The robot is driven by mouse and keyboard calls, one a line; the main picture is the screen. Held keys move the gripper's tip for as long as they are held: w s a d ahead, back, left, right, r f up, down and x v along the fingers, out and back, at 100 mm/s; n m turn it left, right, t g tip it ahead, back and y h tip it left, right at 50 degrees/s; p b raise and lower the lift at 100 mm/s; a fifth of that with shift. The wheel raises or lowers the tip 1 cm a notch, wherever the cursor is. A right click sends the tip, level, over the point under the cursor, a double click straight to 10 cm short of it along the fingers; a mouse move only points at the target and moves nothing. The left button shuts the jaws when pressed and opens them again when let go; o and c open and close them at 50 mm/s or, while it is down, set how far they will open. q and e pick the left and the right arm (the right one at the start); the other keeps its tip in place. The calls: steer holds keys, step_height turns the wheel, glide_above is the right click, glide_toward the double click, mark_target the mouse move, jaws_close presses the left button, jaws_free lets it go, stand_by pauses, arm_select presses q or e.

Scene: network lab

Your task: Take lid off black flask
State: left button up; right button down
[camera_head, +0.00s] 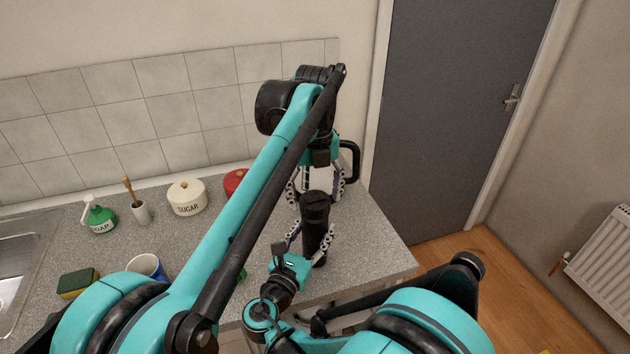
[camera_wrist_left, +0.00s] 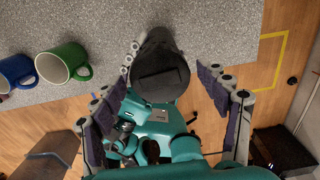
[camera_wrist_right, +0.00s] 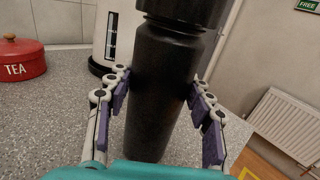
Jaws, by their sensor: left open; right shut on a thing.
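The black flask (camera_head: 314,232) stands upright near the right end of the counter. Its black lid (camera_head: 315,199) is on top, and it shows from above in the left wrist view (camera_wrist_left: 160,75). My right gripper (camera_head: 308,238) is shut around the flask's body (camera_wrist_right: 157,95), below the lid. My left gripper (camera_head: 318,190) is open above the lid. In the left wrist view its fingers (camera_wrist_left: 170,85) are spread on both sides of the lid, with a gap on the right. Whether the left finger touches the lid I cannot tell.
A white kettle (camera_head: 347,165) with a black handle stands behind the flask. A red tea tin (camera_wrist_right: 22,60) and a sugar pot (camera_head: 187,198) are further left. Blue (camera_wrist_left: 15,72) and green (camera_wrist_left: 62,63) mugs stand near the counter's front edge.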

arm_select(q)
steer(key=shift+f, duration=0.6)
